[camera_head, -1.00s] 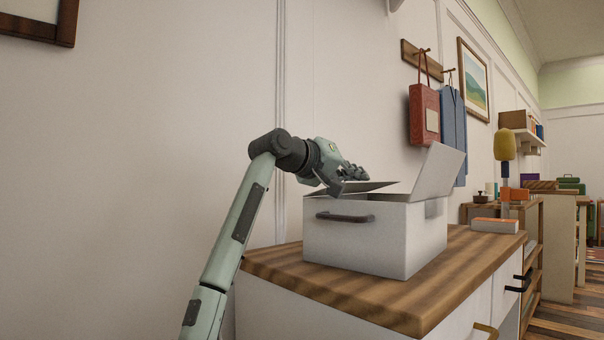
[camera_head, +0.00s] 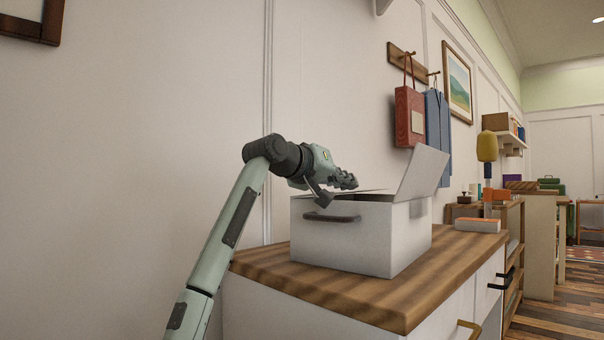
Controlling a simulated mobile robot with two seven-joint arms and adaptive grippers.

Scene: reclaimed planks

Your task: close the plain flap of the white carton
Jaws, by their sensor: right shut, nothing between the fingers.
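The white carton (camera_head: 335,236) stands on a wood-topped cabinet, with a dark handle (camera_head: 331,217) on its front face. One white flap (camera_head: 422,173) stands up at its right end, tilted outward. Another flap (camera_head: 374,191) at the left lies nearly level over the opening, seen almost edge-on. I cannot tell which of them is the plain one.
The wooden top (camera_head: 380,295) is clear in front of the carton. An orange and white block (camera_head: 478,225) lies behind it at the right. A red bag (camera_head: 409,117) and a blue one (camera_head: 437,121) hang on the wall behind.

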